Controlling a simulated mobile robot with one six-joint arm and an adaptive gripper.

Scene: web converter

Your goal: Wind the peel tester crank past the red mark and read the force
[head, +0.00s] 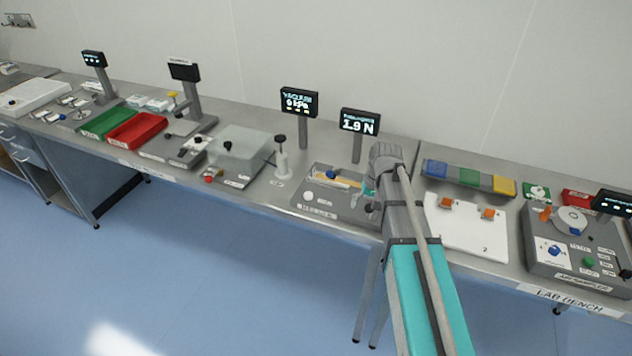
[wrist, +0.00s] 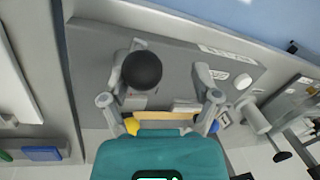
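The peel tester (head: 318,207) is a grey plate on the bench, partly hidden behind my arm in the head view. It fills the middle of the wrist view (wrist: 185,50). Its crank knob (wrist: 142,70) is a black ball. My gripper (wrist: 170,60) is open over the plate, with the knob between its fingers, closer to the left finger. I cannot tell whether they touch. A small reddish spot (wrist: 138,92) shows beside the knob; I cannot tell if it is the red mark. The force display (head: 360,122) appears to read 1.9 N.
Left of the tester stand a vacuum display (head: 299,102) and a clear-lidded box (head: 238,148). To its right lie a white board (head: 465,232) with orange clips and a row of coloured blocks (head: 468,177). The floor (head: 220,270) in front is clear.

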